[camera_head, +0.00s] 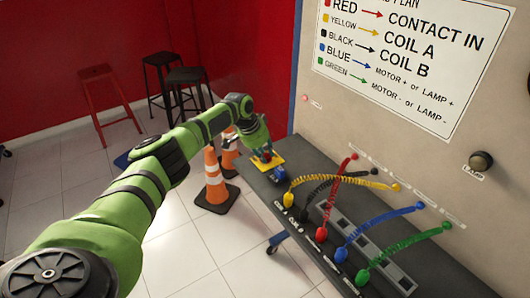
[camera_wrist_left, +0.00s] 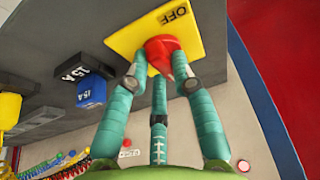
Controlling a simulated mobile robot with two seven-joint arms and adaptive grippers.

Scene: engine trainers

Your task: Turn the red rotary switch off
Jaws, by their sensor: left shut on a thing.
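The red rotary switch (camera_wrist_left: 162,48) sits on a yellow plate (camera_wrist_left: 125,42) marked OFF. In the left wrist view, the teal fingers of my left gripper (camera_wrist_left: 160,78) close around the red knob and touch its sides. In the head view, my left gripper (camera_head: 264,150) is at the far end of the bench, over the yellow plate (camera_head: 271,167). The knob is mostly hidden there by the fingers. The knob's exact pointing direction is hard to tell. My right gripper is in neither view.
Coiled yellow, black, red, blue and green leads run from the grey bench (camera_head: 420,258) to the upright panel (camera_head: 430,165). Blue and black blocks (camera_wrist_left: 91,92) sit near the switch. Orange cones (camera_head: 214,180) stand beside the bench. Stools (camera_head: 100,95) are farther back.

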